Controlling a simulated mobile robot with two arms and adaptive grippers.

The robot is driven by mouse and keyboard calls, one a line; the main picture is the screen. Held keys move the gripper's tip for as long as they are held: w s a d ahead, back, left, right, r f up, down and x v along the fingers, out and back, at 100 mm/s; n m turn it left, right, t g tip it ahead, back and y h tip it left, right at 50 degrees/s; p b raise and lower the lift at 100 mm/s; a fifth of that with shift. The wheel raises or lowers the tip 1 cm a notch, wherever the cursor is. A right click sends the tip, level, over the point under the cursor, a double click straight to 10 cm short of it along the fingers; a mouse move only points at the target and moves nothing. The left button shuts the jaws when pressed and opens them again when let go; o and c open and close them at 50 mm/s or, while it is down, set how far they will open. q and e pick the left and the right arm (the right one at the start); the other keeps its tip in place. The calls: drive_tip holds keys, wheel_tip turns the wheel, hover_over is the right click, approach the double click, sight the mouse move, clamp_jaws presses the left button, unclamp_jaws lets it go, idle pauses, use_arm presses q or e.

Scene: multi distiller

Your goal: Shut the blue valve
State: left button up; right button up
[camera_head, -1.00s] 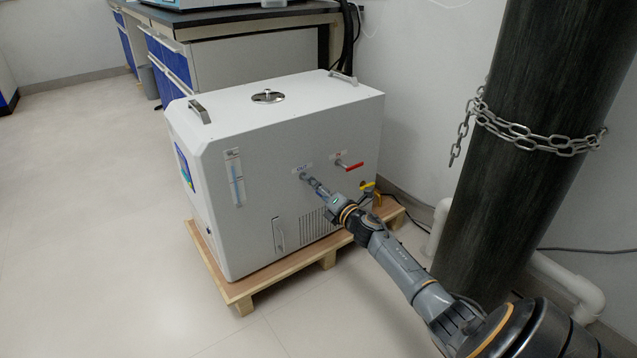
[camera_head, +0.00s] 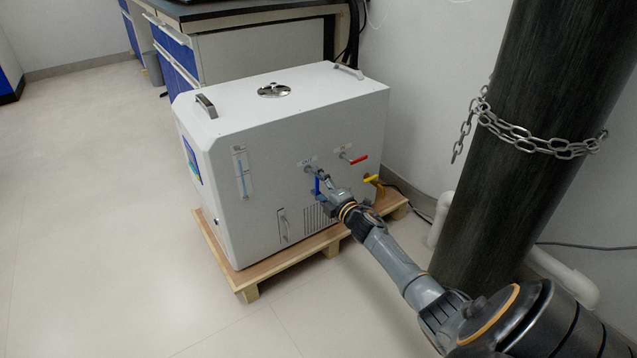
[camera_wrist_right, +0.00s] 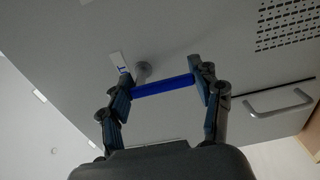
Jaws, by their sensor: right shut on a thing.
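The blue valve is on the side panel of the white distiller (camera_head: 270,140). Its blue handle (camera_head: 317,187) points down from the pipe fitting in the head view. In the right wrist view the blue handle (camera_wrist_right: 163,87) spans the gap between my fingers, with its grey stem just above. My right gripper (camera_head: 322,188) is at the handle, which also shows in the wrist view (camera_wrist_right: 152,92) with a fingertip at each end of the bar. It is shut on the handle. My left gripper is not in view.
A red valve handle (camera_head: 358,160) sits right of the blue one, and a yellow valve handle (camera_head: 373,180) is lower right. The distiller stands on a wooden pallet (camera_head: 275,272). A dark chained cylinder (camera_head: 530,130) stands to the right. The floor at left is clear.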

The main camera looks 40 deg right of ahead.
idle(0.3)
drive_tip(key=o, duration=1.2)
drive_tip(key=s, duration=0.4)
drive_tip(key=s+a, duration=0.1)
drive_tip(key=s, duration=0.7)
drive_tip(key=shift+a, duration=0.15)
